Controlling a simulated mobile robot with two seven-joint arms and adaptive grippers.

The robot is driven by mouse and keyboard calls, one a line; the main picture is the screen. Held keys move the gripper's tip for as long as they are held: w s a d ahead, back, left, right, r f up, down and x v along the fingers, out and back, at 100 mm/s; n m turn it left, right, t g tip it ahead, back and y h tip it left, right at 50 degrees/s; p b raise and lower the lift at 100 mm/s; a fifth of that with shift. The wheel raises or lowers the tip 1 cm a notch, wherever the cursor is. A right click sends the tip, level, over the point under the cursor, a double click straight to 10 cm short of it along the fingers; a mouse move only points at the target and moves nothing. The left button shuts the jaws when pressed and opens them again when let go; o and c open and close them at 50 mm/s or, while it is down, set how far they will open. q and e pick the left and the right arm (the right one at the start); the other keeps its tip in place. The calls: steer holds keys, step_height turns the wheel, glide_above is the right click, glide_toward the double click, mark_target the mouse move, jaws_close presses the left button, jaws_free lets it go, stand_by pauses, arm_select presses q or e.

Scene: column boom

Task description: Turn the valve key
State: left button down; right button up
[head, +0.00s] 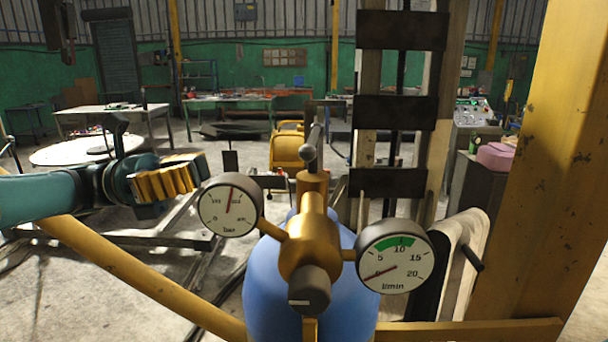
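The valve key (313,141) is a grey metal bar with a rounded end, standing on top of the brass valve (309,238). The valve sits on a blue gas cylinder (268,289). A bar gauge (229,208) is on its left, its needle pointing nearly straight up. An l/min gauge (394,262) is on its right, its needle pointing low left. My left gripper (178,180), with yellow ribbed fingers on a teal arm, is left of the valve key, apart from it and touching nothing visible. Its finger gap cannot be made out. My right gripper is out of view.
A yellow post (547,170) stands close on the right, and a yellow rail (140,273) slopes across the lower left. A dark-slatted upright frame (402,111) rises behind the l/min gauge. Workbenches (235,98) stand far back. The space between my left gripper and the valve key looks mostly free.

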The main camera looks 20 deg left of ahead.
arm_select(q)
glide_toward(313, 155)
steer(key=w+d, duration=0.5)
steer(key=d, duration=0.1)
steer(key=shift+s+d+r, duration=0.1)
steer(key=shift+r, duration=0.15)
